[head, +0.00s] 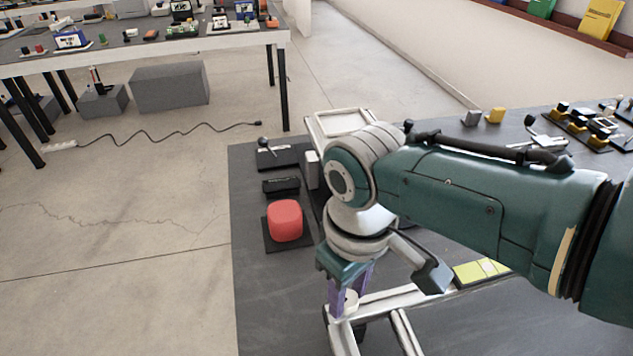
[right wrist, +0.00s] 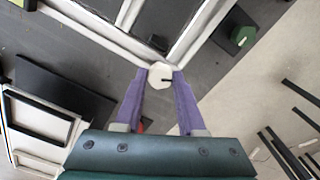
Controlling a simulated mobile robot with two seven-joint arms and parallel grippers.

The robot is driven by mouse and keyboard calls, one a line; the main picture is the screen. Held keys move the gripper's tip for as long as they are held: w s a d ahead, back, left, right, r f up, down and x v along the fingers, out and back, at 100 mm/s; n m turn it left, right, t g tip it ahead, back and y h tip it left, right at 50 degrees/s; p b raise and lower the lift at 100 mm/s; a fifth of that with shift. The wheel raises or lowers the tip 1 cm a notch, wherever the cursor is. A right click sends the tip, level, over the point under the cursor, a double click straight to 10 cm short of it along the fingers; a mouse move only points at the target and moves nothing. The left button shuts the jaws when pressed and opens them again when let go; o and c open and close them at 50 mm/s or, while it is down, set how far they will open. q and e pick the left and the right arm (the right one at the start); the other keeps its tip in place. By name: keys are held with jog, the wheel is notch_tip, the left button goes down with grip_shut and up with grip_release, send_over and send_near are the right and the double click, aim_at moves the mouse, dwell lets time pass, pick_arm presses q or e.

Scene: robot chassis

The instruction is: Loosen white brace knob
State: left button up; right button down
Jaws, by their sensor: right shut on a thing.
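The white brace knob (right wrist: 160,71) is a small, pale, faceted knob with a dark mark or slot on its side. It sits at the corner where the light metal rails (right wrist: 198,32) meet. My right gripper (right wrist: 160,77) has its two purple fingers on either side of the knob, shut on it near the fingertips. In the head view, the right gripper (head: 347,295) points down at the rail frame (head: 385,299), and the knob (head: 351,301) shows partly between the fingers. My left gripper is in neither view.
The dark worktop (head: 275,320) carries the frame. A red rounded block (head: 285,220) on a black base and a black box (head: 281,186) stand left of my arm. A yellow-green pad (head: 480,271) lies to the right. Floor is open left of the worktop.

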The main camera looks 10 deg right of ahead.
aim_at(348, 297)
jog(key=n, duration=0.4)
jog(key=shift+n, duration=2.3)
jog(key=c, duration=0.5)
grip_release()
notch_tip(348, 297, up, 10)
jog(key=p, duration=0.4)
jog(key=shift+p, duration=0.3)
